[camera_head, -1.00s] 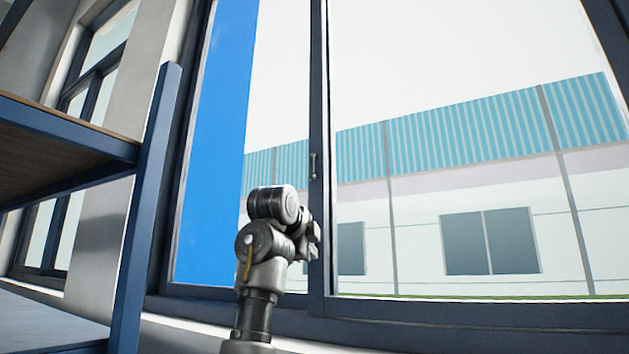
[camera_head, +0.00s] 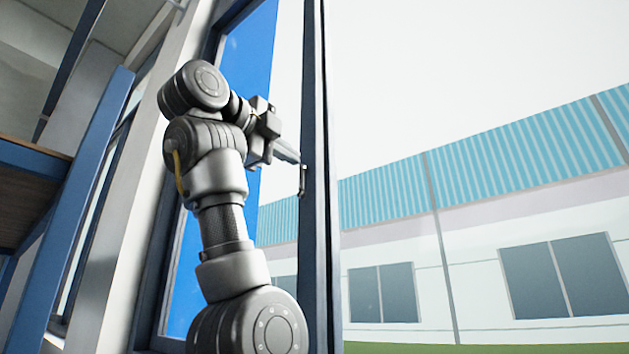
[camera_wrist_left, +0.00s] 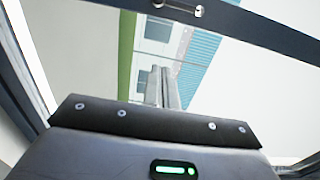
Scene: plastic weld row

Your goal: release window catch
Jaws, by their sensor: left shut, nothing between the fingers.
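The window catch (camera_head: 302,180) is a small dark upright handle on the blue-grey window post (camera_head: 314,240) in the head view. In the left wrist view the catch (camera_wrist_left: 180,7) shows at the top edge, on the dark frame bar, partly cut off. My left gripper (camera_head: 294,158) is shut and empty. In the head view its fingertips point right at the post, just above and left of the catch. In the left wrist view the closed fingers (camera_wrist_left: 162,88) show apart from the catch in the picture; I cannot tell contact. My right gripper is not in view.
A blue panel (camera_head: 250,60) fills part of the window left of the post. A blue shelf upright (camera_head: 80,190) with a brown shelf board (camera_head: 25,200) stands at the far left. Outside is a building with a striped teal band (camera_head: 510,150). The glass right of the post is clear.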

